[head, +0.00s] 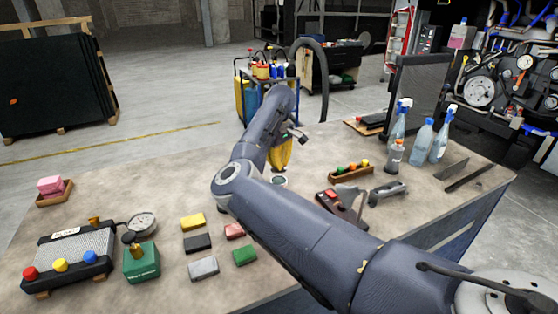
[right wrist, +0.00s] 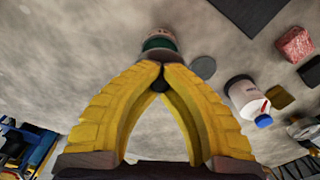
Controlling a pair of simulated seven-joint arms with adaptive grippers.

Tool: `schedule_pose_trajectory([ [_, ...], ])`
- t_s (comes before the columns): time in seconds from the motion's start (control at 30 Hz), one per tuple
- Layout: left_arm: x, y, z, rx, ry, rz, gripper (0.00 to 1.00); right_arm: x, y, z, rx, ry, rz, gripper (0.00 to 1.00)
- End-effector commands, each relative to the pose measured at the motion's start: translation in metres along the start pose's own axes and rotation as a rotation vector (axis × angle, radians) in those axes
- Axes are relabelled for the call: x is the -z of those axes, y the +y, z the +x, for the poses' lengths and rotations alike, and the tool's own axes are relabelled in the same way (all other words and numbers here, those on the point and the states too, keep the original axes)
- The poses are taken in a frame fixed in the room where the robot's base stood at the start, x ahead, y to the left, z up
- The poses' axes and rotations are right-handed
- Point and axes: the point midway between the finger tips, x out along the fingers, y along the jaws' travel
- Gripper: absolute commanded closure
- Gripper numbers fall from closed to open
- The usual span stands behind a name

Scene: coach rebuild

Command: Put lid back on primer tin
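My right gripper (head: 281,163) points down over the middle of the bench, partly hidden by my arm. In the right wrist view its yellow fingers (right wrist: 162,68) come together at the tips, with a small dark patch just behind them. A small tin (right wrist: 160,43) with a green band and pale rim stands just beyond the fingertips. A flat grey disc (right wrist: 203,67), perhaps the lid, lies on the bench to the right of the tin, apart from the fingers. A round pale-rimmed top (head: 279,180) shows below the gripper in the head view. My left gripper is out of view.
A white container with a blue cap (right wrist: 246,97) is close to the right finger. Coloured blocks (head: 198,243) and a green box (head: 141,262) are at the bench's left. Spray bottles (head: 438,135) and a wooden tray (head: 352,171) are at the right.

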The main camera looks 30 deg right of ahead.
Motion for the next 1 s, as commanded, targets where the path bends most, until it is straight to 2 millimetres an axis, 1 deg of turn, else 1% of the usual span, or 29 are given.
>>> schedule_pose_trajectory([
  [0.3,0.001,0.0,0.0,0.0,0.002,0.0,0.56,-0.001,0.0,0.026,0.0,-0.002,0.0,1.0],
  [0.5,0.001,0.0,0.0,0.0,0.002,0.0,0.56,0.0,0.0,0.038,-0.001,-0.001,0.0,1.0],
  [0.7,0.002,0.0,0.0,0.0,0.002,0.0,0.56,0.0,0.0,0.046,-0.001,0.0,0.0,1.0],
  [1.0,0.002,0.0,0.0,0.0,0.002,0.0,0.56,0.0,0.0,0.049,-0.001,0.0,0.0,1.0],
])
